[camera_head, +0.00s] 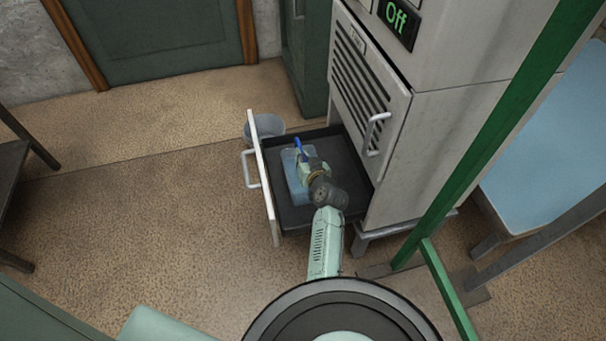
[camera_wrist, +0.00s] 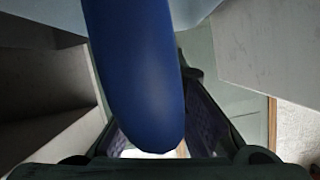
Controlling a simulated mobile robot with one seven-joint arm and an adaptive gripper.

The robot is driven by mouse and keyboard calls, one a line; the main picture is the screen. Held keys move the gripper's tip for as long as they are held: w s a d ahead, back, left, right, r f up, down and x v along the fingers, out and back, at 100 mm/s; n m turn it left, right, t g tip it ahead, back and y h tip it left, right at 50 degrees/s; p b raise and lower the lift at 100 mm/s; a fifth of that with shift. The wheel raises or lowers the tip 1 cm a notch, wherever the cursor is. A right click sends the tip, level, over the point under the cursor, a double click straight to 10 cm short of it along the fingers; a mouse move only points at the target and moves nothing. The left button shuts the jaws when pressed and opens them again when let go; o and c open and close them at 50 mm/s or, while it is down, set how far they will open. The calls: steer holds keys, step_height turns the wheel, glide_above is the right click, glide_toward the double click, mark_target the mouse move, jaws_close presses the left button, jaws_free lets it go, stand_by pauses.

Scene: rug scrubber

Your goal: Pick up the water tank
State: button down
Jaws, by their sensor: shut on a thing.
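The water tank (camera_head: 292,178) is a pale blue, see-through box with a dark blue handle (camera_head: 299,146). It is in the open dark drawer (camera_head: 345,160) of the grey machine, towards the drawer's front panel. My gripper (camera_head: 303,160) reaches down over the tank and is shut on its handle. In the wrist view the blue handle (camera_wrist: 135,75) fills the middle between my fingers, and part of the pale blue tank (camera_wrist: 205,8) shows along the top. My arm hides part of the tank, and I cannot tell whether its base touches the drawer floor.
The drawer's white front panel (camera_head: 262,180) with its handle stands left of the tank. A grey bucket (camera_head: 268,127) is on the floor behind it. The machine body (camera_head: 425,150) rises close on the right, and a green post (camera_head: 490,130) stands nearer me.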

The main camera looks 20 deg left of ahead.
step_height(320, 180, up, 25)
steer(key=p, duration=0.8)
step_height(320, 180, down, 15)
steer(key=b, duration=0.7)
steer(key=shift+r+b, duration=0.1)
steer(key=shift+b, duration=0.3)
steer(key=shift+r, duration=0.1)
